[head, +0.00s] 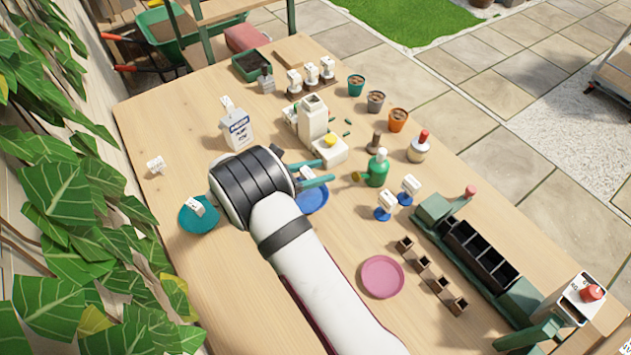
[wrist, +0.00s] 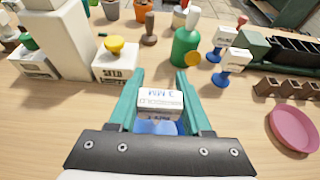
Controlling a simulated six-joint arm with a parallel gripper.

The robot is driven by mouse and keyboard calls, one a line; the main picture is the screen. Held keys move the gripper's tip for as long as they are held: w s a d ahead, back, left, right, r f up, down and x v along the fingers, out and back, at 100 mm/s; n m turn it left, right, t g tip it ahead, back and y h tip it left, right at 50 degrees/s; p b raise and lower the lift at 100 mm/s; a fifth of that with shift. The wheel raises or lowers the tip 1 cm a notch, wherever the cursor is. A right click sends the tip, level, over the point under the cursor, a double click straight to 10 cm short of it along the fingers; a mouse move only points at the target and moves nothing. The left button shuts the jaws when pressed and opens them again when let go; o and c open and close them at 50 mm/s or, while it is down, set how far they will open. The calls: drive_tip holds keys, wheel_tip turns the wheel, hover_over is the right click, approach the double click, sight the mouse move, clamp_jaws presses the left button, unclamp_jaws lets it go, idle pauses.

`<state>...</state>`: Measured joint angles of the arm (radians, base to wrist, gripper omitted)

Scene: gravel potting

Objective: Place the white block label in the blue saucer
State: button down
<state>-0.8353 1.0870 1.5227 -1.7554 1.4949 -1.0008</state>
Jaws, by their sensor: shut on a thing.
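My gripper (head: 318,171) has teal fingers, and in the wrist view (wrist: 162,85) they are closed on the sides of a white block label (wrist: 160,101) with "3 MM" printed on it. In the head view the white block (head: 307,173) shows only partly between the fingers. The blue saucer (head: 315,200) lies on the table under the gripper, partly hidden by my wrist. In the wrist view a strip of the blue saucer (wrist: 157,127) shows just below the block. I cannot tell whether the block touches it.
A teal saucer (head: 186,221) with a white block stands left, and a pink saucer (head: 382,277) lies right. A white box with a yellow knob (head: 328,152), a green bottle (head: 377,170) and two blue-based white pieces (head: 385,205) stand nearby. Table is clear around the pink saucer's left.

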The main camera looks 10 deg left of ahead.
sight(316, 192)
drive_tip(key=f, duration=0.4)
drive_tip(key=shift+a+f, duration=0.15)
drive_tip(key=shift+a, duration=0.05)
drive_tip(key=shift+f, duration=0.1)
drive_tip(key=shift+c, duration=1.7)
unclamp_jaws()
